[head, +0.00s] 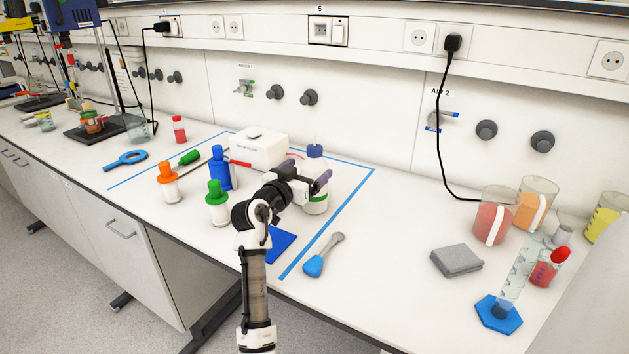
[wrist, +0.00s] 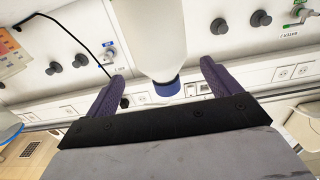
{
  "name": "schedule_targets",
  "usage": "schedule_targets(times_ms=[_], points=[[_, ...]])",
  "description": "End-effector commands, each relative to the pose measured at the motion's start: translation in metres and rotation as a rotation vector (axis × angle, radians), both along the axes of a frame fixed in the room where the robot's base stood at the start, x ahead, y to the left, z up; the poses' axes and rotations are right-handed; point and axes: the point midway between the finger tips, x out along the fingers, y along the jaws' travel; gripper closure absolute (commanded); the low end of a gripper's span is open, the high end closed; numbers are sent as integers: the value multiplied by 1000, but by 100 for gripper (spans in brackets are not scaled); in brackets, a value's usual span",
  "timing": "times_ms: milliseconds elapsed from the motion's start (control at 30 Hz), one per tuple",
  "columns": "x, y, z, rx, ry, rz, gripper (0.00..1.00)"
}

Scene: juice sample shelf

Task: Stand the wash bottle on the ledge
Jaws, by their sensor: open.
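The wash bottle (head: 314,203) is white with a blue cap and a green-edged label. It stands upright on the bench inside the blue tape outline. In the wrist view the bottle (wrist: 150,35) appears upside down, its blue cap between the purple fingertips, with a gap on each side. My gripper (head: 318,179) is at the bottle's upper part, open, and partly covers it; it also shows in the wrist view (wrist: 163,72). Whether a finger touches the bottle I cannot tell. A white socket rail (head: 380,40) runs along the wall above; which surface is the ledge is unclear.
A white box (head: 262,150) stands behind left of the bottle. Blue (head: 217,170), orange-capped (head: 168,183) and green-capped (head: 216,210) bottles stand left. A blue-handled scoop (head: 316,264) and grey cloth (head: 456,261) lie right. Beakers (head: 493,215) stand far right.

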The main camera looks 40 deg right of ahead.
Motion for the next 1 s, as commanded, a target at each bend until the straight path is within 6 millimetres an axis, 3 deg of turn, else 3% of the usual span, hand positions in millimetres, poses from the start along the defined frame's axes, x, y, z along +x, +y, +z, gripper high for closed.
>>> schedule_targets(times_ms=[333,633,1000], points=[[19,-40,4,0,0,-1,11],[21,-44,1,-1,0,1,11],[21,-44,1,-1,0,1,58]])
